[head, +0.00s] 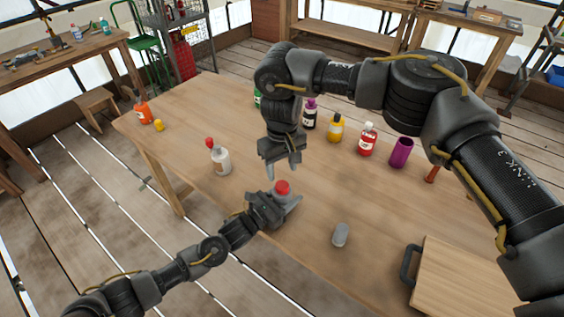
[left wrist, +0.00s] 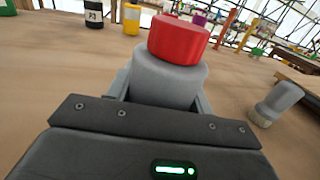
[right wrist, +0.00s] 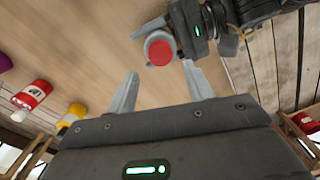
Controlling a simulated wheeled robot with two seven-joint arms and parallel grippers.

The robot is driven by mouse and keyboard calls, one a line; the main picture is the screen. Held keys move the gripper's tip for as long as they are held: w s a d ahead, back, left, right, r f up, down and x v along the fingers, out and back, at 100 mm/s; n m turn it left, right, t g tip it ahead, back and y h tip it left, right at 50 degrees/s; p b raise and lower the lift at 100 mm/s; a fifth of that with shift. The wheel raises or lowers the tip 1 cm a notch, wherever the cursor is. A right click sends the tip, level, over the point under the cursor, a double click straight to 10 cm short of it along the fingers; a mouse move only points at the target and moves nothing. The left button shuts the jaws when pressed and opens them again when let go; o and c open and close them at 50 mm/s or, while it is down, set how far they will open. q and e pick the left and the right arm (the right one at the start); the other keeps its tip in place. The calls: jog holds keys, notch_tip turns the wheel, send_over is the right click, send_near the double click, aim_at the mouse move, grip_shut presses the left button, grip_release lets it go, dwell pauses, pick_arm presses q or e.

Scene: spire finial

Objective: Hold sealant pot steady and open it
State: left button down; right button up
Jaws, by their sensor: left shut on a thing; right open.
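The sealant pot is a grey cylinder with a red lid (head: 282,187), near the table's front edge. My left gripper (head: 280,205) is shut around the pot's grey body (left wrist: 165,82), and the red lid (left wrist: 179,39) stands clear above the fingers, seated on top. My right gripper (head: 282,170) is open and empty, pointing down just above the lid. In the right wrist view the red lid (right wrist: 160,52) lies beyond the gap between the open fingertips (right wrist: 158,82), apart from them.
A white bottle with a red top (head: 221,158) stands left of the pot. A grey cylinder (head: 340,235) stands to the right, near a wooden board with a dark handle (head: 455,275). Yellow (head: 335,127), red (head: 367,139) and purple (head: 401,152) containers stand behind.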

aim_at(282, 185)
jog(key=shift+f, duration=3.2)
jog(key=shift+c, duration=0.4)
